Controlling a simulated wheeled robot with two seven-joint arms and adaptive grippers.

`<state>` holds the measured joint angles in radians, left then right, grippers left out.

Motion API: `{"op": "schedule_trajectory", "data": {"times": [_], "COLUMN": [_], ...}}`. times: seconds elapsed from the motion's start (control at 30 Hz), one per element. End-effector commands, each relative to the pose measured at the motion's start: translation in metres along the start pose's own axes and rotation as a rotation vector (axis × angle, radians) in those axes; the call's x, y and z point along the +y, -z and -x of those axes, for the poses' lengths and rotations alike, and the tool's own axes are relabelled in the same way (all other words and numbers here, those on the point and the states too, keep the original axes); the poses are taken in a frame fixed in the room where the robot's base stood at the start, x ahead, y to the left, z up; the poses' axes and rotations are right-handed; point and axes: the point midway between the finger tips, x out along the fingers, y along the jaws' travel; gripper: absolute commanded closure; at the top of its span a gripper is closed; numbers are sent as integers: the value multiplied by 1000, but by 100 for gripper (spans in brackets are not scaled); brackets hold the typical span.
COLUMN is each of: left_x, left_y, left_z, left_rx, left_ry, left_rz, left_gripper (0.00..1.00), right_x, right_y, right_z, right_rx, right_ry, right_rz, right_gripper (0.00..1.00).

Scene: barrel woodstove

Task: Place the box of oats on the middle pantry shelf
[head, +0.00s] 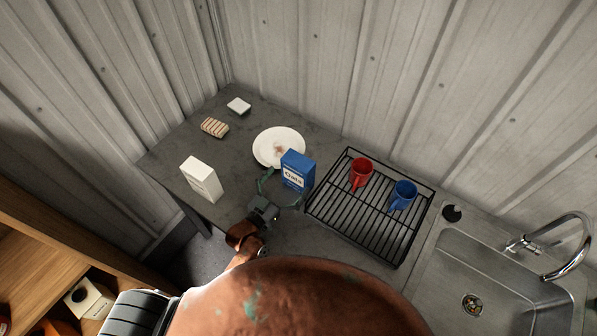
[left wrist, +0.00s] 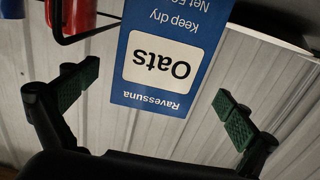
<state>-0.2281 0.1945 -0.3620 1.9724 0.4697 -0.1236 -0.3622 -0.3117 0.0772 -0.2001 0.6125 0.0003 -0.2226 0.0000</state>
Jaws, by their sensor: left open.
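The blue box of oats (head: 297,171) stands upright on the grey counter, between the white plate and the black rack. In the left wrist view the oats box (left wrist: 162,60) appears upside down, with its label facing the camera. My left gripper (head: 281,191) is open at the near side of the box. Its green finger pads (left wrist: 160,97) are spread wide with the box in the gap between them in the picture; neither finger visibly touches it. The wooden pantry (head: 40,262) is at the lower left, with its shelves only partly visible. My right gripper is out of view.
A white box (head: 201,180) stands left of the oats. A white plate (head: 279,147) lies behind. The black rack (head: 345,215) with a red cup (head: 361,174) and a blue cup (head: 402,195) is to the right, then the sink (head: 480,275). Several items occupy a lower pantry shelf.

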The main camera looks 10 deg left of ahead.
Motion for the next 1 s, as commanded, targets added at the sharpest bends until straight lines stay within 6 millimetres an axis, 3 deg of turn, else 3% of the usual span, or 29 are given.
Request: {"op": "schedule_trajectory", "data": {"times": [0.23, 0.47, 0.73, 1.0], "left_x": [2, 2, 2, 2], "left_y": [-6, -10, -12, -12], "left_z": [-25, -53, -56, -56], "left_rx": [1, 0, -1, -1], "left_ry": [-2, -2, -3, -3], "left_rz": [1, 0, 0, 0], "left_gripper": [0, 0, 0, 18], "right_x": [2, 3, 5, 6], "right_y": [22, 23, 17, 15], "right_z": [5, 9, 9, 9], "right_rx": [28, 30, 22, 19], "right_ry": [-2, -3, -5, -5], "right_rz": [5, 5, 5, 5], "right_gripper": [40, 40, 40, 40]}}
